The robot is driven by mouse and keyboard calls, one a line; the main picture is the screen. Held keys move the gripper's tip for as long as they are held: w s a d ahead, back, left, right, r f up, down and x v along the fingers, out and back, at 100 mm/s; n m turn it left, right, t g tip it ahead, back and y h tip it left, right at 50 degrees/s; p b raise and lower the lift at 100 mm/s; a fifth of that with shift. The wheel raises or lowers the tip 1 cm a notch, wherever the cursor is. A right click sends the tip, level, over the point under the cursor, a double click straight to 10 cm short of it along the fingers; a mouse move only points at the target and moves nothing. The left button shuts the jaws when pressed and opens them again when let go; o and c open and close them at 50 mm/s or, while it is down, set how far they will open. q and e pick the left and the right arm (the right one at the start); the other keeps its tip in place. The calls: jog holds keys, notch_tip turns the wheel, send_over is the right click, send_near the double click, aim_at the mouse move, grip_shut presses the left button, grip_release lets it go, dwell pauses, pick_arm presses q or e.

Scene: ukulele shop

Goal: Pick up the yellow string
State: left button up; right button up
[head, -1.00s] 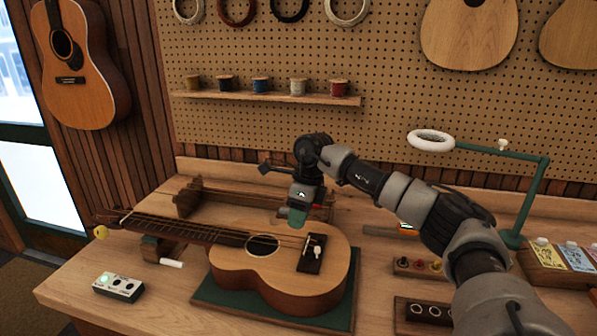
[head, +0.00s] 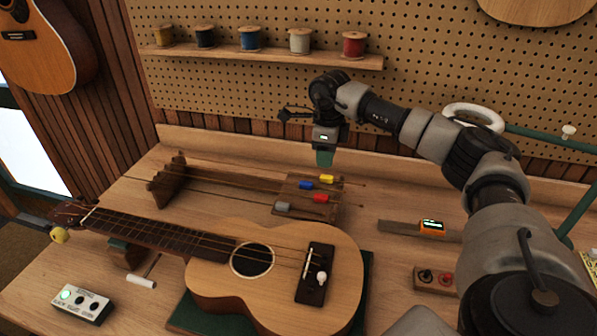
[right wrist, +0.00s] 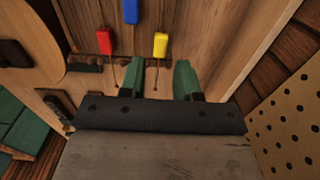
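The yellow string's yellow tag (head: 326,179) lies on a wooden block at the right end of a string rack (head: 172,178), behind the ukulele (head: 270,275). My right gripper (head: 325,158) hangs above and just behind the tag, pointing down. In the right wrist view, the yellow tag (right wrist: 160,45) shows ahead of the fingertips, in line with the gap between them. The green fingers (right wrist: 160,76) are apart with nothing between them. Most of the thin string is hard to make out. My left gripper is not in view.
Blue (head: 306,185), red (head: 320,198) and grey (head: 282,206) tags lie close to the yellow one. An orange-framed device (head: 432,228) is to the right. A shelf of spools (head: 265,57) and the pegboard stand behind. A white switch box (head: 82,304) is at the front left.

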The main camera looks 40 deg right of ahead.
aim_at(323, 175)
jog(key=shift+w+f, duration=0.1)
jog(key=shift+f, duration=0.6)
notch_tip(323, 175, down, 4)
jog(key=shift+a+r+p, duration=0.1)
jog(key=shift+r+p, duration=0.15)
jog(key=shift+p, duration=0.65)
jog(key=shift+w+f, duration=0.1)
jog(key=shift+f, duration=0.4)
grip_shut()
